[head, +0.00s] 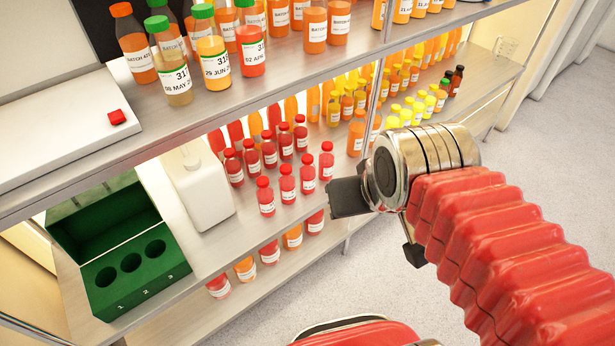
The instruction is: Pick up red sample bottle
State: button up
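Several small red sample bottles with red caps and white labels stand upright in rows on the middle shelf. The front row includes a bottle at its left end (265,198) and a bottle at its right end (326,163). More red bottles (251,158) stand behind them. My gripper (350,198) shows as a dark block at the end of my red arm, just right of and in front of the front row. It appears apart from the bottles. Its fingertips are not clearly visible, and I see no bottle held.
A green rack (140,270) with numbered holes and a white bottle (203,190) stand left of the red bottles. Yellow and orange small bottles (405,112) stand to the right. The floor (540,150) at right is clear.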

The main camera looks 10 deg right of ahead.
aim_at(306, 170)
jog(key=z, duration=0.05)
jog(key=k, duration=0.5)
jog(key=u, duration=0.9)
jog(key=i, duration=0.85)
